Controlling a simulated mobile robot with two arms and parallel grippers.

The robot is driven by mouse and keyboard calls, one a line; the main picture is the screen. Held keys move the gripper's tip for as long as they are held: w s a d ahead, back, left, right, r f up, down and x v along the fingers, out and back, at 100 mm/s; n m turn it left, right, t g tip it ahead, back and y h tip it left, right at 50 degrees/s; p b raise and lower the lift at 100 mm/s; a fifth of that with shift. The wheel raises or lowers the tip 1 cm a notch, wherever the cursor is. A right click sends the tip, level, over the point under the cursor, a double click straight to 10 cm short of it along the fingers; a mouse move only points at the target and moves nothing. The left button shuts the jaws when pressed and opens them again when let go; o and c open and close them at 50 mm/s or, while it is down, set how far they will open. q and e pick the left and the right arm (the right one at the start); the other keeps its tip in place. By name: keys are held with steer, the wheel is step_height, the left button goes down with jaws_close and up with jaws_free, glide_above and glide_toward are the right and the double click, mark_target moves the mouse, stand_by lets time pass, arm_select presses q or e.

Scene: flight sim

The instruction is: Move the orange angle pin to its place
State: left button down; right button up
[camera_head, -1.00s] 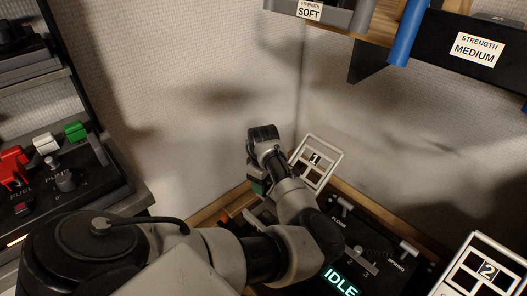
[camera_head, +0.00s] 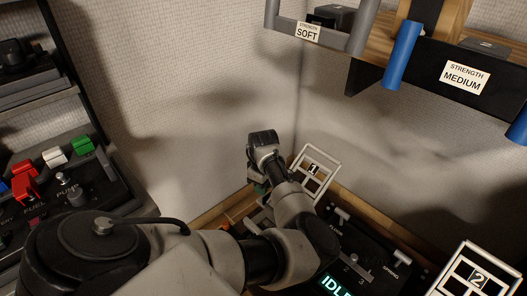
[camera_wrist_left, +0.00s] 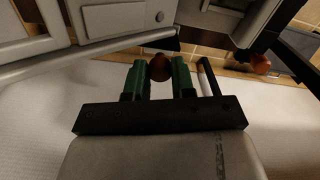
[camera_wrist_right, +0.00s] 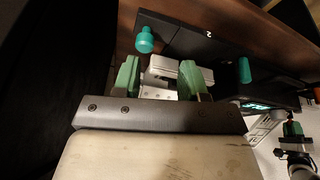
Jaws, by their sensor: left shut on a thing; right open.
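In the left wrist view, an orange-brown round knob, seemingly the orange angle pin (camera_wrist_left: 158,66), sits between the green fingers of my left gripper (camera_wrist_left: 158,77), which is shut on it. The rest of the pin is hidden. A second orange knob (camera_wrist_left: 261,64) stands to the right by a wooden edge. In the head view my left gripper (camera_head: 259,187) is mostly hidden behind its own arm, near the wall corner.
Frame 1 (camera_head: 313,169) and frame 2 (camera_head: 478,280) stand by a black panel with a lit display (camera_head: 336,285). A lever panel (camera_head: 75,185) is at left. Shelves with blue cylinders (camera_head: 404,55) overhang at upper right. Teal knobs (camera_wrist_right: 145,40) stand before my right gripper.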

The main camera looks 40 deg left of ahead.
arm_select(q)
steer(key=shift+w+r, duration=0.1)
steer(key=shift+r, duration=0.1)
arm_select(e)
steer(key=shift+s+d+g, duration=0.15)
steer(key=shift+s+g, duration=0.35)
steer(key=shift+s, duration=0.1)
arm_select(q)
steer(key=c, duration=1.3)
jaws_free()
steer(key=shift+r, duration=0.1)
steer(key=o, duration=0.4)
steer(key=shift+c, duration=0.2)
